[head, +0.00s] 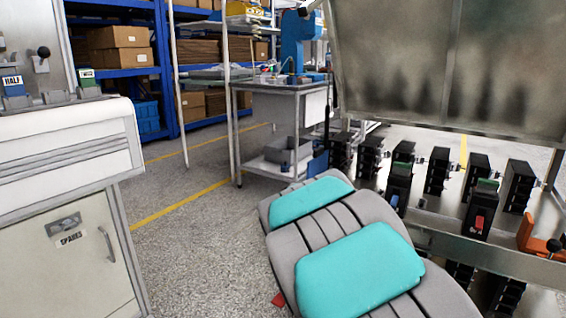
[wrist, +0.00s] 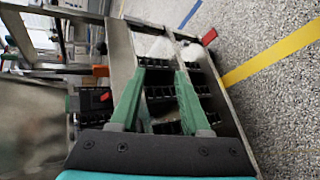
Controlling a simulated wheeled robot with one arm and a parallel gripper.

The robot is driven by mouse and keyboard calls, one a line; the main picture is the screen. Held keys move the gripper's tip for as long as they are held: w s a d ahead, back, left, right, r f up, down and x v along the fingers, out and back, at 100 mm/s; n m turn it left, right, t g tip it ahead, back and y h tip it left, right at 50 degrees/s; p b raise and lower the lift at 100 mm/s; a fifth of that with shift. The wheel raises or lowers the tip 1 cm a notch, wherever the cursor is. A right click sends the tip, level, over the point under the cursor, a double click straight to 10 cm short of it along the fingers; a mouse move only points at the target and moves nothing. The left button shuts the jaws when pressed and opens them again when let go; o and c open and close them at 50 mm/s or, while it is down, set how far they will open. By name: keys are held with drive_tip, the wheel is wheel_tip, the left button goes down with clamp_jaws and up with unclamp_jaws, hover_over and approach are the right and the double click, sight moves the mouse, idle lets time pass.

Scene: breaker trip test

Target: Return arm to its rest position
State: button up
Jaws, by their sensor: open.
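My arm (head: 360,270), grey with teal pads, reaches up from the bottom of the head view, left of the breaker rack. My gripper (wrist: 162,72) shows in the wrist view with its two green fingers apart and nothing held between them. Behind the fingers are black breaker blocks (wrist: 160,93) in a metal frame; I cannot tell how far away they are. I cannot make out the gripper in the head view.
The rack of black breakers (head: 436,170) stands at right under a large metal panel (head: 430,60). One breaker (head: 479,222) has a red switch; an orange part (head: 535,236) is beside it. A white cabinet (head: 65,230) stands left. Clear floor (head: 200,220) lies between.

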drive_tip(key=s+a+f+m+g+y+p, duration=0.1)
drive_tip(key=s+a+y, duration=0.15)
drive_tip(key=s, duration=0.55)
drive_tip(key=s+a+f+m+g+y+p, duration=0.1)
drive_tip(key=s+y, duration=0.3)
drive_tip(key=s, duration=0.4)
drive_tip(key=s+a+f+t+y+p, duration=0.1)
drive_tip(key=s+a+y, duration=0.5)
drive_tip(key=s+a, duration=0.4)
drive_tip(key=shift+s+a+f+n+p, duration=0.25)
drive_tip(key=shift+a+n+p, duration=0.15)
drive_tip(key=shift+a, duration=0.65)
